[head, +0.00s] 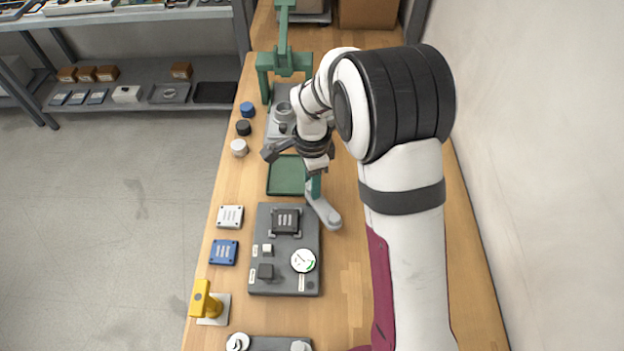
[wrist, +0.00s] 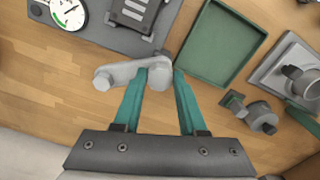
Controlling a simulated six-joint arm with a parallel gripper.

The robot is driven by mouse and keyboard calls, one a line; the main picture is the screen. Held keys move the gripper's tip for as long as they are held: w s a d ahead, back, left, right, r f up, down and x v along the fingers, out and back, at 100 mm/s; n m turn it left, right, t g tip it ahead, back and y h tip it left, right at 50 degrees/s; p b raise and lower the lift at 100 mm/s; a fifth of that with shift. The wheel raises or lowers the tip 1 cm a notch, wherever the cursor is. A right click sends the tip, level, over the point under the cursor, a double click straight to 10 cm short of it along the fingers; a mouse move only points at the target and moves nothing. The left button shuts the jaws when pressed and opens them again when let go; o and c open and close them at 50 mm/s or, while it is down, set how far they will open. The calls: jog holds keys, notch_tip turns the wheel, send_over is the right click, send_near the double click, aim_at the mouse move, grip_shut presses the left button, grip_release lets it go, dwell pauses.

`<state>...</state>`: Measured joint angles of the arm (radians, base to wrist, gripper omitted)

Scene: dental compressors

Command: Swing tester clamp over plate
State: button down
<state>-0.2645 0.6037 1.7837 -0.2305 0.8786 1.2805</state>
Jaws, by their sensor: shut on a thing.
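The tester is a dark grey base (head: 261,222) with a round white gauge (head: 303,261). A dark square plate (head: 285,220) with light slots sits on its far part; it also shows at the top of the wrist view (wrist: 137,12). The tester clamp is a light grey lever (head: 323,209) beside the base's right edge, and it is not over the plate. In the wrist view the clamp (wrist: 122,72) lies crosswise with a round post at one end. My gripper (wrist: 159,76) has its teal fingers shut on that post. In the head view my gripper (head: 314,188) partly hides this end.
A green tray (head: 284,190) lies just beyond the tester. A green press (head: 284,62) stands farther back. White (head: 230,217) and blue (head: 223,252) square plates, several round caps and a yellow tool (head: 207,302) line the left. Bare wood lies right of the tester.

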jog(key=m, duration=0.4)
jog(key=shift+m, duration=0.3)
jog(key=m, duration=0.3)
jog(key=shift+w+m, duration=0.1)
jog(key=shift+m, duration=0.3)
jog(key=m, duration=0.3)
jog(key=shift+d+m, duration=0.1)
jog(key=shift+m, duration=2)
jog(key=shift+c, duration=2.3)
grip_release()
jog(key=shift+r, duration=0.15)
